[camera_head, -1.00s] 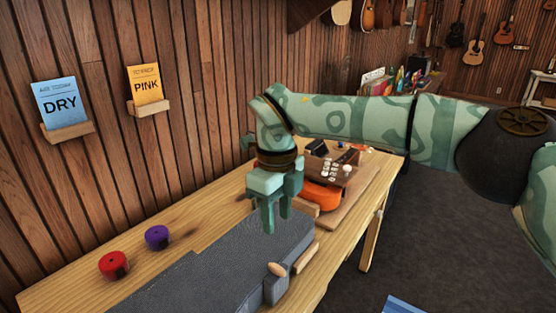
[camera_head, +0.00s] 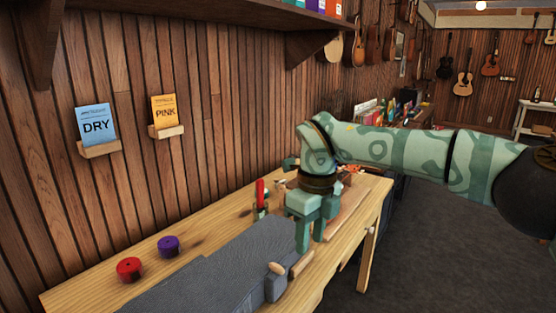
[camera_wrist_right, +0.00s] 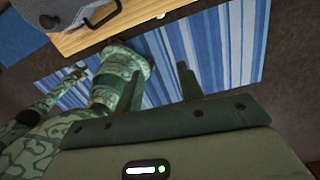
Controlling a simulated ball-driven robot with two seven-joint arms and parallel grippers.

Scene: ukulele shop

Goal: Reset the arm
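My right arm (camera_head: 400,147) reaches in from the right in the head view, patterned in light green. Its gripper (camera_head: 306,232) hangs with fingers downward, in front of the workbench's right part as I see it. In the right wrist view the two dark green fingers (camera_wrist_right: 160,88) stand apart with nothing between them, so it is open and empty. Beyond them are a blue striped rug and patterned green parts of my own body. My left gripper does not show.
The wooden workbench (camera_head: 85,291) holds a grey case (camera_head: 215,275), a red roll (camera_head: 129,268), a purple roll (camera_head: 168,246) and a slim red item (camera_head: 260,191). DRY (camera_head: 96,126) and PINK (camera_head: 165,115) cards sit on wall ledges. Dark floor at right is open.

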